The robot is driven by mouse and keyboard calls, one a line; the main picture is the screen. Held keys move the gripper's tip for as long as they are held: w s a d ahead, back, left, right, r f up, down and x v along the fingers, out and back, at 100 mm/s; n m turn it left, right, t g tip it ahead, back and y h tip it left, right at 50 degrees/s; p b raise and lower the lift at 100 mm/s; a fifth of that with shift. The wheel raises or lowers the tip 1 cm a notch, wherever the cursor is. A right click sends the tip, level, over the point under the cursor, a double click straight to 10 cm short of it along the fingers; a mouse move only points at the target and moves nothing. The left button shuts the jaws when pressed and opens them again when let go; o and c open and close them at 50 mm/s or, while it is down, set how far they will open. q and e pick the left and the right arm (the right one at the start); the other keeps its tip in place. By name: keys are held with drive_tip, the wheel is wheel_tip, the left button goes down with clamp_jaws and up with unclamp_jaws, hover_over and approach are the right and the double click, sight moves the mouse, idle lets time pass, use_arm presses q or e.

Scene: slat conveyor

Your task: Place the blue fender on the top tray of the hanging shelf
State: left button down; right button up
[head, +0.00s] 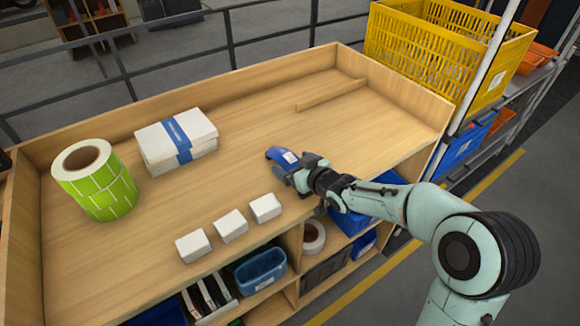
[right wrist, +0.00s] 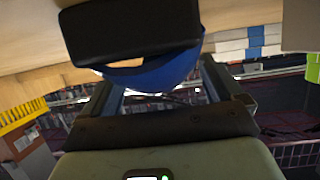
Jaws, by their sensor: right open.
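The blue fender (head: 279,154) lies on the wooden table top, near its right front part, with a pale label on it. My right gripper (head: 294,165) is open at the fender's near right end, and its fingers partly cover that end. In the right wrist view the curved blue fender (right wrist: 155,78) shows close up beyond the open fingers, partly behind a black block-like part. I cannot tell whether the fingers touch it. I cannot make out a hanging shelf with a top tray. My left gripper is not in view.
A green roll (head: 110,195), a stack of white boxes (head: 155,150) and small white boxes (head: 231,224) stand on the table. A raised wooden rim (head: 400,97) borders it. A yellow crate (head: 420,50) stands at right. The table's middle is clear.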

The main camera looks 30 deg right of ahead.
drive_tip(key=shift+r, duration=0.1)
drive_tip(key=c, duration=1.4)
